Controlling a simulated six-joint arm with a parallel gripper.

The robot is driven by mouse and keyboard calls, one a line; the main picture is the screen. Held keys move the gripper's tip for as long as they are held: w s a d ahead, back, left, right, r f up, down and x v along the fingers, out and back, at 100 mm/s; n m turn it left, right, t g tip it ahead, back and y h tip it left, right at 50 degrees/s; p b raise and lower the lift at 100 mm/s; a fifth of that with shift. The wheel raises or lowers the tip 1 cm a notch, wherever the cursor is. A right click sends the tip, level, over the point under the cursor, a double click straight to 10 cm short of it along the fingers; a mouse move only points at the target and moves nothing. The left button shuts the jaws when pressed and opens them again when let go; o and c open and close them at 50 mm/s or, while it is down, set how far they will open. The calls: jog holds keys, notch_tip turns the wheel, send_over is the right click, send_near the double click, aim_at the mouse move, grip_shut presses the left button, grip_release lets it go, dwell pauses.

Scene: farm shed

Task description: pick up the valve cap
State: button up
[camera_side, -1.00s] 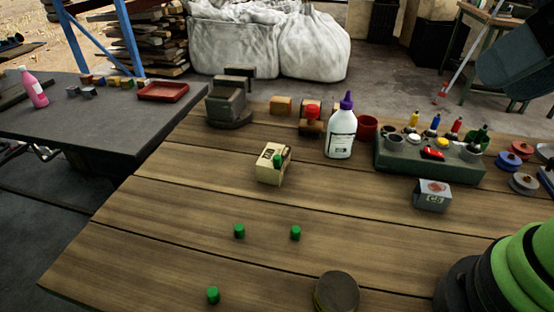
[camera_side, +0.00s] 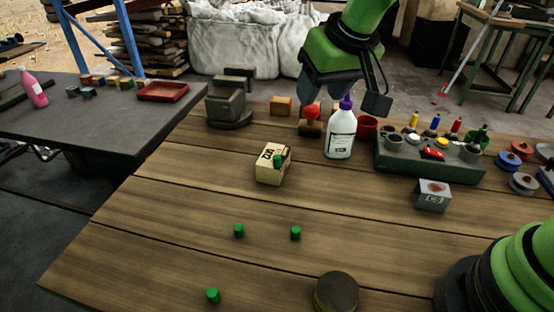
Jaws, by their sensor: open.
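Small green caps stand on the wooden bench: one at the front left (camera_side: 213,295), one in the middle (camera_side: 239,231) and one just right of it (camera_side: 295,233). Another small green piece (camera_side: 278,160) shows at the cream box (camera_side: 268,174); I cannot tell whether it is on the box or against it. Which one is the valve cap is not marked. My gripper (camera_side: 345,97) is open and empty at the top, above the back of the bench near the white bottle, far from the front caps.
A white bottle with a purple top (camera_side: 341,134) and a red-knobbed stamp (camera_side: 311,122) stand below my gripper. A green-grey rack (camera_side: 395,160), a small grey block (camera_side: 432,196) and a round dark tin (camera_side: 336,292) are also there. The bench's front left is mostly clear.

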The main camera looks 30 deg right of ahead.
jog(key=n, duration=0.1)
send_over(277, 157)
jog(key=s, duration=0.3)
notch_tip(277, 157, down, 11)
jog(key=shift+g, duration=0.3)
jog(key=shift+x, duration=3.2)
jog(key=shift+w+d, duration=0.1)
jog(key=shift+w, duration=0.1)
jog(key=shift+r, duration=0.1)
grip_shut()
